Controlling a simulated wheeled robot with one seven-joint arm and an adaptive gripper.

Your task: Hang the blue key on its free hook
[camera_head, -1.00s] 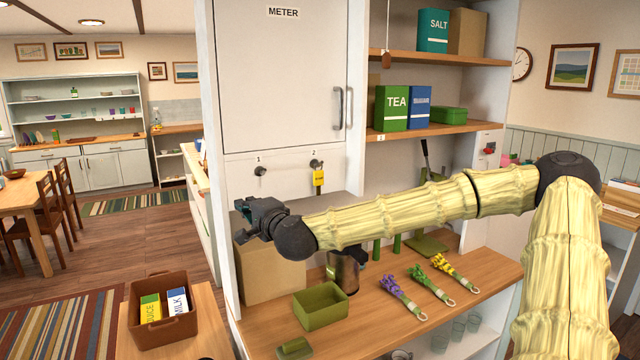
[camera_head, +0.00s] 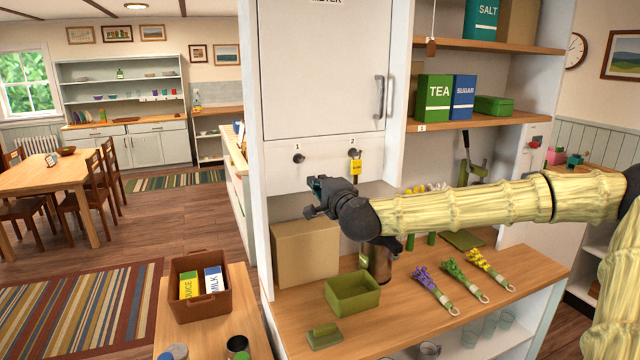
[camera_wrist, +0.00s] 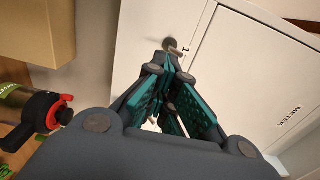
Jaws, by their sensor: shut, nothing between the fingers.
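Two dark hooks sit on the white panel under the meter door: hook 1 (camera_head: 299,158) is bare, and hook 2 (camera_head: 354,153) has a yellow tag-like item (camera_head: 356,168) hanging from it. My gripper (camera_head: 318,187) is shut and empty, with teal finger pads, and appears in front of the panel, lower than the hooks in the head view. In the wrist view, the shut fingertips (camera_wrist: 172,62) point toward hook 1 (camera_wrist: 171,45), which shows just beyond them. I cannot make out a blue key in either view.
The wooden counter (camera_head: 400,330) holds a cardboard box (camera_head: 305,253), a green open box (camera_head: 352,292) and several tied bunches (camera_head: 430,282). A dark metal canister (camera_head: 378,262) stands behind the green box. A brown basket (camera_head: 200,290) with cartons stands at lower left.

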